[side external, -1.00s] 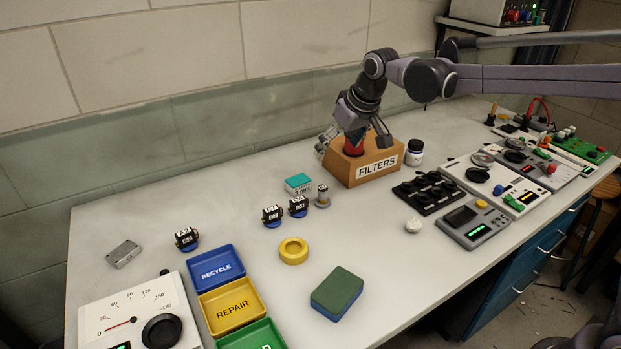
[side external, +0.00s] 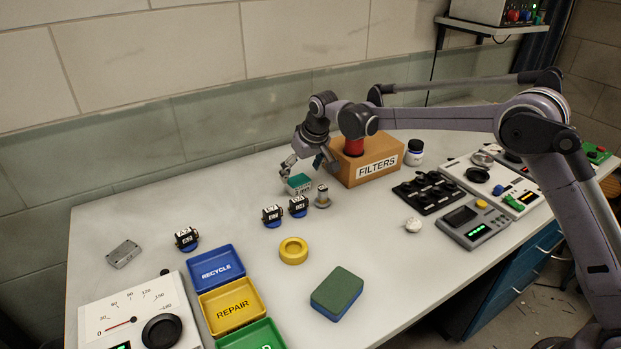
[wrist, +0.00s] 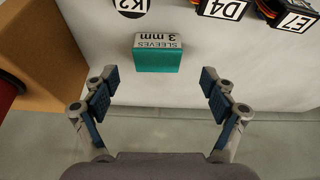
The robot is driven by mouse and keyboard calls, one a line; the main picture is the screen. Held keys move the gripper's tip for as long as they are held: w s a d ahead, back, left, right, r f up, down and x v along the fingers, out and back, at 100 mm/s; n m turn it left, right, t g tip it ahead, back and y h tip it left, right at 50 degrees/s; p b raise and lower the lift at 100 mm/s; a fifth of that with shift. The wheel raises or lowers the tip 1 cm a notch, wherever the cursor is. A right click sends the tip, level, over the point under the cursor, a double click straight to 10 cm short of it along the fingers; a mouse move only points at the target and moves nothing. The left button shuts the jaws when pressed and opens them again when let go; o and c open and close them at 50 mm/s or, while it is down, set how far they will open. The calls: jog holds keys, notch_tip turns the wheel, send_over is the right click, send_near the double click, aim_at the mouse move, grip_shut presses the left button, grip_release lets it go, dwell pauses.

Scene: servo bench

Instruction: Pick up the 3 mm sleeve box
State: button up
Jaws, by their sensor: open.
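The 3 mm sleeve box (side external: 299,184) is a small teal box standing on the bench in front of the filters box. In the wrist view its white label reading "SLEEVES 3 mm" and its teal face (wrist: 158,62) show fully. My gripper (side external: 305,164) is above and just behind the sleeve box in the side view. In the wrist view its two fingers (wrist: 160,82) are spread wide, and the box lies between and just beyond their tips. The gripper is open and empty. I cannot tell its exact height above the box.
The cardboard FILTERS box (side external: 368,164) stands close on the right. A small cylindrical part (side external: 323,197) and labelled servos (side external: 298,206) (side external: 272,215) stand just in front. A yellow ring (side external: 293,250) and coloured trays (side external: 217,268) lie nearer.

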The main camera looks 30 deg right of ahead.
aim_at(298, 180)
jog(key=shift+x, duration=2.65)
jog(key=shift+w+d+r, duration=0.1)
jog(key=shift+w+d, duration=0.05)
jog(key=c, duration=1.2)
